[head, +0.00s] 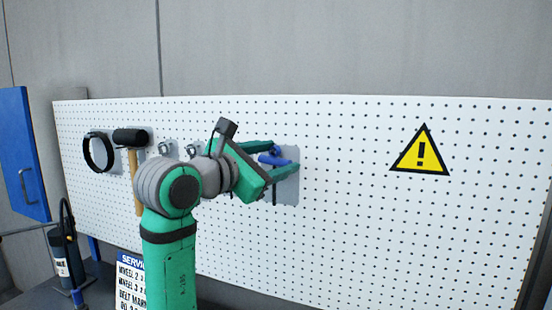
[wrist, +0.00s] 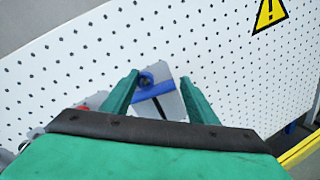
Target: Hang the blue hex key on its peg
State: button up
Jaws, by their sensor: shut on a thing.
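My gripper (head: 281,157) is at the pegboard, right in front of a grey backing plate (head: 288,190). It is shut on the blue hex key (head: 274,159), whose blue grip lies crosswise between the fingers. In the wrist view the fingers of my gripper (wrist: 160,77) stand on either side of the blue hex key (wrist: 152,94), and a thin dark shaft runs below it. A round dark peg end with blue around it (wrist: 146,78) shows by the left finger, against the grey plate (wrist: 168,104). I cannot tell whether the key is around the peg or only in front of it.
The white pegboard (head: 350,220) is bare to the right, apart from a yellow warning sign (head: 422,152). To the left hang a black ring (head: 98,153) and a mallet (head: 131,137). Small grey plates with pegs (head: 165,148) sit behind my arm.

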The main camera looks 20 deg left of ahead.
jog(key=o, duration=1.6)
jog(key=shift+w+a+f, duration=0.2)
jog(key=shift+w+f, duration=0.05)
jog(key=shift+f, duration=0.15)
jog(key=shift+s+d+r, duration=0.1)
jog(key=shift+r, duration=0.05)
jog(key=shift+s+r, duration=0.1)
jog(key=shift+s, duration=0.4)
jog(key=v, duration=0.9)
jog(key=shift+s+a, duration=0.25)
jog(key=shift+s, duration=0.1)
